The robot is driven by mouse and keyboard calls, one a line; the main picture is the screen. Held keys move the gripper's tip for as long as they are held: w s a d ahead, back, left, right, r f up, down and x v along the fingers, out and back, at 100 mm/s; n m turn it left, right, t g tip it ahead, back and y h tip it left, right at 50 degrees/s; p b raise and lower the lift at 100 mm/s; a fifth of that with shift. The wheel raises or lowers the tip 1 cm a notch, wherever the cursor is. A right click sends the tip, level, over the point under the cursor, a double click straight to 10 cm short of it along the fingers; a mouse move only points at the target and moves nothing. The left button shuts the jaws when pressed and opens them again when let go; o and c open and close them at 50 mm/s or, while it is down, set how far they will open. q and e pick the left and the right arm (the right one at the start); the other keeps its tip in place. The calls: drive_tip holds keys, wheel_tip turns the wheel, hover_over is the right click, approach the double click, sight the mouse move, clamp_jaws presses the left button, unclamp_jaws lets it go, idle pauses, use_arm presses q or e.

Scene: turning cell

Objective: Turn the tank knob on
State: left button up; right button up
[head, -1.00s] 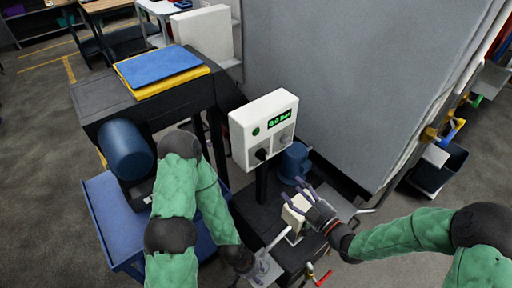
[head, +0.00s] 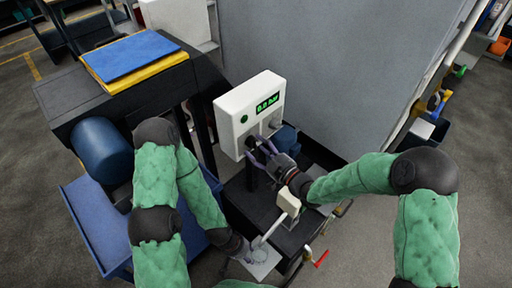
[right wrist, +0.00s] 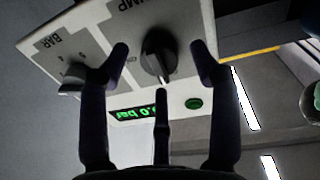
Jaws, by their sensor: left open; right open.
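The white control box (head: 236,122) stands on a post in the head view, with a lit green display (head: 268,103). In the right wrist view its dark pump knob (right wrist: 158,56) has a pale pointer line and sits under a label partly cut off. A grey knob (right wrist: 73,80) is beside it, with a BAR scale. My right gripper (head: 260,151) is open at the box's lower front; in the wrist view its fingers (right wrist: 158,65) are spread either side of the pump knob, with a gap on both sides. My left gripper (head: 258,258) is open, low beside a pale plate.
A white block with a lever (head: 287,201) stands on the dark base just below my right gripper. A blue cylinder (head: 101,150) and a black stand with a blue board (head: 135,60) are at left. A large grey panel (head: 340,70) is behind.

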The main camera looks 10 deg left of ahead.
drive_tip(key=shift+x, duration=0.8)
drive_tip(key=c, duration=1.1)
drive_tip(key=shift+c, duration=0.2)
